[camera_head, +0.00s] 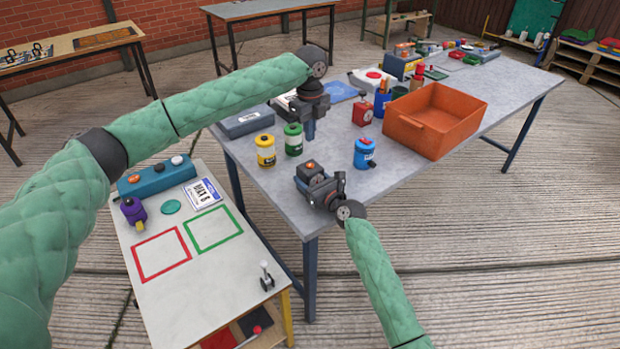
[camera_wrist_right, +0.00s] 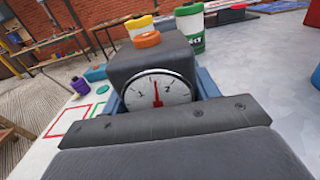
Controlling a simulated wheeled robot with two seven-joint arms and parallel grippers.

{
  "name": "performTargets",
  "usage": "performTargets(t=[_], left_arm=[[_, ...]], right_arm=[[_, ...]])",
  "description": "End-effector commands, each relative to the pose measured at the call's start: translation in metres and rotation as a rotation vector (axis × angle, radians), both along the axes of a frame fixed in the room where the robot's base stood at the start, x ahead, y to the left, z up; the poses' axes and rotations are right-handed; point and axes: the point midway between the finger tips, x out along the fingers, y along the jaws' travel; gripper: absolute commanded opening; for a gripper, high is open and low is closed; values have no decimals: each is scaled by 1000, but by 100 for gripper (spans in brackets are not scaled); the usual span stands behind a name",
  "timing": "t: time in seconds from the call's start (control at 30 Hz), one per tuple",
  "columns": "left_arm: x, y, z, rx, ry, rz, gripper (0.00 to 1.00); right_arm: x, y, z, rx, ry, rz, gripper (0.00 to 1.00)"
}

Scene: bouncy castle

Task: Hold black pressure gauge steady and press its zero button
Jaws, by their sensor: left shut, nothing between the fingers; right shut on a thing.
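The black pressure gauge (camera_head: 309,174) is at the near left part of the grey table, in my right gripper (camera_head: 322,189). In the right wrist view the gauge (camera_wrist_right: 148,60) is a dark block with an orange button (camera_wrist_right: 147,40) on top. Its round white dial (camera_wrist_right: 157,91) faces the wrist, with a red needle pointing nearly straight up. Blue fingers show at both sides of the gauge. My left gripper (camera_head: 310,130) is shut and empty, pointing down beyond the gauge and apart from it, beside the green can. Whether the gauge touches the table is unclear.
An orange crate (camera_head: 425,138) is to the right. A low white table (camera_head: 206,285) with red and green outlined squares stands at left.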

Motion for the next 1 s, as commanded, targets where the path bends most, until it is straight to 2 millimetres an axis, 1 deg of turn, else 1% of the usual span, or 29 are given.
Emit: performTargets(t=[0.17, 0.37, 0.5, 0.63, 0.83, 1.0], left_arm=[[-1, -1, -2, -11, -7, -15, 0], [-4, -9, -13, -95, -81, -129, 0], [-6, -14, -18, -180, -188, -256, 0], [-7, -16, -18, -245, -305, -371, 0], [-8, -11, -12, -303, -505, -527, 0], [-9, -1, -2, -311, -652, -621, 0]], right_arm=[[0, 0, 0, 0, 0, 0, 25], [0, 0, 0, 0, 0, 0, 25], [0, 0, 0, 0, 0, 0, 25], [0, 0, 0, 0, 0, 0, 25], [0, 0, 0, 0, 0, 0, 25], [0, 0, 0, 0, 0, 0, 25]])
